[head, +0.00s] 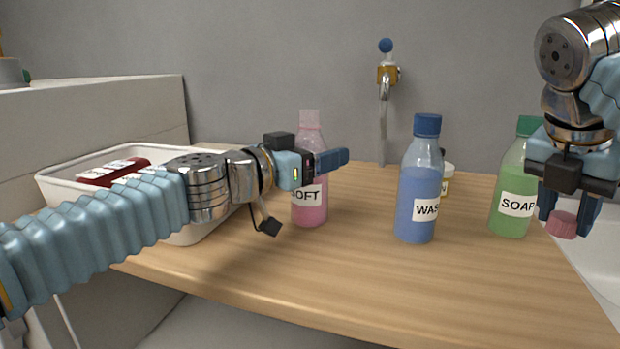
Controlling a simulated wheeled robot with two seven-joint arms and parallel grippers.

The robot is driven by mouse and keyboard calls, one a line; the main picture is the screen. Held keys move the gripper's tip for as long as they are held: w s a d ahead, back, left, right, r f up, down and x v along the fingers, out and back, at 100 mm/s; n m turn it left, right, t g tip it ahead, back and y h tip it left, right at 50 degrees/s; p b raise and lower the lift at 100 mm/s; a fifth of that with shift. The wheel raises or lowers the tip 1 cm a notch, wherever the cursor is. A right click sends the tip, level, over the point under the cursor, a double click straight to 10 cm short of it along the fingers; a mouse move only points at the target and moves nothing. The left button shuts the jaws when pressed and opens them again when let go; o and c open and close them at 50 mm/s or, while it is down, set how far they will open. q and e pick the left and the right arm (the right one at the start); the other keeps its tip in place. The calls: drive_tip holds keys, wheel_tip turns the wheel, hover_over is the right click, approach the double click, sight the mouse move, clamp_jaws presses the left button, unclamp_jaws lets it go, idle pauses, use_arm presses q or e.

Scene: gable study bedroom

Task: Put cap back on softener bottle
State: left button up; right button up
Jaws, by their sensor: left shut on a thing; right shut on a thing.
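The softener bottle (309,210) holds pink liquid, has a partly covered label reading "OFT" and stands upright on the wooden counter. Its pale pink neck (310,122) is bare at the top. My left gripper (332,162) reaches in from the left and is shut on the bottle's upper body, hiding part of it. The pink cap (562,224) is held in my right gripper (567,212), which points down at the far right, beside the green soap bottle. The cap is well apart from the softener bottle.
A blue wash bottle (419,205) stands between the grippers, with a small yellow-and-white jar (447,180) behind it. The green soap bottle (511,205) is beside my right gripper. A white bin (60,190) holds dark red items. A tap (387,78) is at the wall. The front counter is clear.

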use_arm(q)
drive_tip(key=shift+c, duration=1)
